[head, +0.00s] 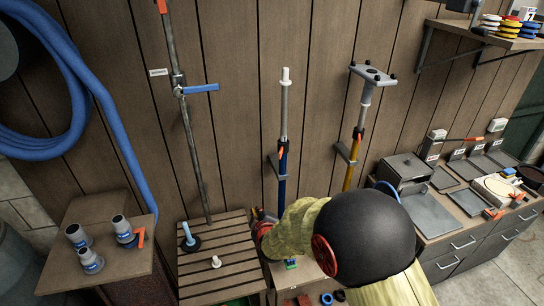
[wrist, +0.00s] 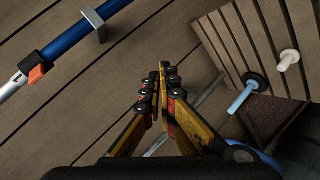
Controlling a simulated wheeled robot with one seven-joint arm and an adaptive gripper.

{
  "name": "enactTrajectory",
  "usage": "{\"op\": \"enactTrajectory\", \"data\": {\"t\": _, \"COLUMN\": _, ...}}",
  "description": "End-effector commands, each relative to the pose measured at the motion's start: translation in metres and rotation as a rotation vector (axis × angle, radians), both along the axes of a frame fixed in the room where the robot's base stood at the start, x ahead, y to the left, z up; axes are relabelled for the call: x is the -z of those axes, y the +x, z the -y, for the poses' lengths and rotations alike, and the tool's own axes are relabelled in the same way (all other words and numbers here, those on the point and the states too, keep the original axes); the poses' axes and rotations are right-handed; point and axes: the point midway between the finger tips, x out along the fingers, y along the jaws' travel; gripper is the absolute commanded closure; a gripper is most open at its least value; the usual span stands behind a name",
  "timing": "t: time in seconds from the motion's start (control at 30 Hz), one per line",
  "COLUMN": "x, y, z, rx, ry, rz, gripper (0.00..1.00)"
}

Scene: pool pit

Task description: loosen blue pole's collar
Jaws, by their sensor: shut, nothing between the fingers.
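The blue pole (head: 282,180) stands upright against the wooden wall, with a pale upper tube ending in a white tip. Its collar (head: 282,148) is black with an orange lever, where the pale tube meets the blue one. In the wrist view the blue pole (wrist: 75,40) crosses the upper left, and its collar (wrist: 31,71) is near the left edge. My gripper (wrist: 162,68) is shut and empty, to the right of the pole and apart from it. In the head view my arm hides most of my gripper and the pole's foot.
A grey bracket (wrist: 94,25) holds the blue pole to the wall. A yellow pole (head: 354,150) stands to its right. A slatted bench (head: 215,258) with a blue-stemmed piece (head: 188,233) and a white peg (head: 216,262) is at left. A counter (head: 455,225) stands right.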

Motion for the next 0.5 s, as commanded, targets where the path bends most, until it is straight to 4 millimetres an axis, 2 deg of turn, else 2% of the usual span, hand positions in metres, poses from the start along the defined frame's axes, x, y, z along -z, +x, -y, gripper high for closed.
{"op": "enactTrajectory", "data": {"t": 0.1, "x": -0.042, "y": 0.033, "z": 0.003, "rx": -0.017, "ry": -0.104, "rz": 0.225, "gripper": 1.00}}
{"op": "enactTrajectory", "data": {"t": 0.23, "x": -0.096, "y": 0.053, "z": 0.009, "rx": -0.011, "ry": -0.232, "rz": 0.442, "gripper": 1.00}}
{"op": "enactTrajectory", "data": {"t": 0.3, "x": -0.114, "y": 0.056, "z": 0.013, "rx": -0.007, "ry": -0.302, "rz": 0.520, "gripper": 1.00}}
{"op": "enactTrajectory", "data": {"t": 0.4, "x": -0.128, "y": 0.057, "z": 0.016, "rx": -0.008, "ry": -0.378, "rz": 0.586, "gripper": 1.00}}
{"op": "enactTrajectory", "data": {"t": 0.5, "x": -0.132, "y": 0.057, "z": 0.017, "rx": -0.015, "ry": -0.423, "rz": 0.608, "gripper": 1.00}}
